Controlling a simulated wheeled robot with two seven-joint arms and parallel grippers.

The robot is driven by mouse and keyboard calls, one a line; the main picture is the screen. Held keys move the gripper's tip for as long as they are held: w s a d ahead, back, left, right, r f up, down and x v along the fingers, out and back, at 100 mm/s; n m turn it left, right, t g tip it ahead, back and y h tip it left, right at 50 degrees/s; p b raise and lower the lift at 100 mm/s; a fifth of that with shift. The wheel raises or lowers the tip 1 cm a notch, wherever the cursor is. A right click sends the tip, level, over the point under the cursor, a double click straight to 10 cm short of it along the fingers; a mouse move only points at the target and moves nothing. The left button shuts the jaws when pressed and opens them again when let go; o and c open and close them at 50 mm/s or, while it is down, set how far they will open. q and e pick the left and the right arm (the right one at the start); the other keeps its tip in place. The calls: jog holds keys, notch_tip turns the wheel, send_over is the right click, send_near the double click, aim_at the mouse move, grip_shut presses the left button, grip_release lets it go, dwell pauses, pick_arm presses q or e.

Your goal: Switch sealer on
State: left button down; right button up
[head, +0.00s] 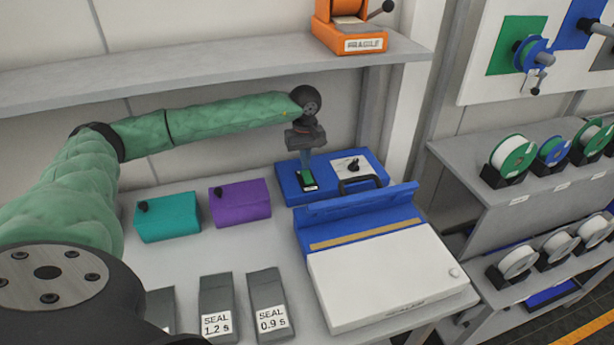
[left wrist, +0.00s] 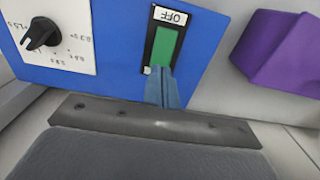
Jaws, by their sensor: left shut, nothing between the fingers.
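The sealer (head: 385,278) is a blue and white machine on the bench, its white lid down. Behind it is a blue control box (head: 288,182) with a green rocker switch (head: 305,175) and a black dial on a white plate. In the left wrist view the green switch (left wrist: 166,46) sits in a black frame, with a label reading OFF (left wrist: 170,16) at one end. My left gripper (head: 306,164) points down at the switch, shut and empty. Its fingertips overlap the switch end opposite the label; I cannot tell whether they touch. My right gripper is not in view.
A teal box (head: 168,218) and a purple box (head: 240,203) stand left of the control box. Grey blocks marked SEAL 1.2 s (head: 216,305) and SEAL 0.9 s (head: 268,300) stand in front. A shelf (head: 200,70) with an orange FRAGILE dispenser (head: 348,30) runs above my left arm.

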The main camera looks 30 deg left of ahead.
aim_at(305, 171)
pick_arm(q)
jog(key=shift+f+b, duration=0.75)
jog(key=shift+f, duration=0.25)
dwell(0.6)
jog(key=shift+r, duration=0.1)
jog(key=shift+r+p, duration=0.65)
jog(key=shift+r, duration=2.8)
